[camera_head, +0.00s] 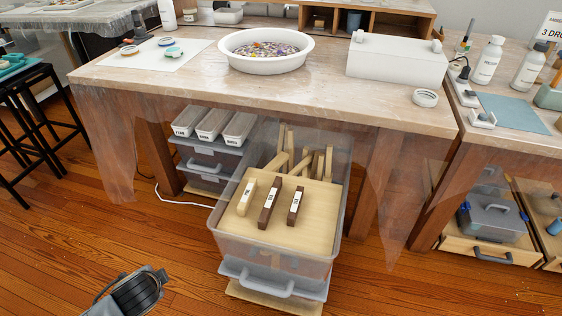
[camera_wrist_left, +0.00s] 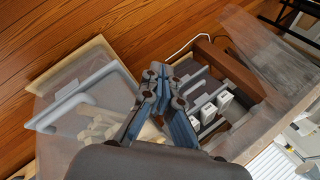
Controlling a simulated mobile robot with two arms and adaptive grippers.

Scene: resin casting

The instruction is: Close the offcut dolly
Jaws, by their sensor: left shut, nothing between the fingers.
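The offcut dolly (camera_head: 275,249) is a clear plastic bin on a low wooden base with a grey front handle (camera_head: 268,285). It sticks out from under the workbench. A wooden board with three labelled blocks lies in its front part, and loose wood offcuts (camera_head: 320,163) stand behind. In the left wrist view the dolly (camera_wrist_left: 82,92) is at the left, with offcuts (camera_wrist_left: 98,127) inside. My left gripper (camera_wrist_left: 157,72) is shut and empty, and appears in front of the dolly's side in that view. In the head view only a dark part of my arm shows at lower left. My right gripper is not in view.
The workbench (camera_head: 330,104) carries a white basin (camera_head: 266,50) and a white box (camera_head: 396,62). Grey drawers with labelled trays (camera_head: 213,124) stand left of the dolly. Clear film hangs from the bench edge. The wooden floor (camera_head: 130,230) in front is mostly clear.

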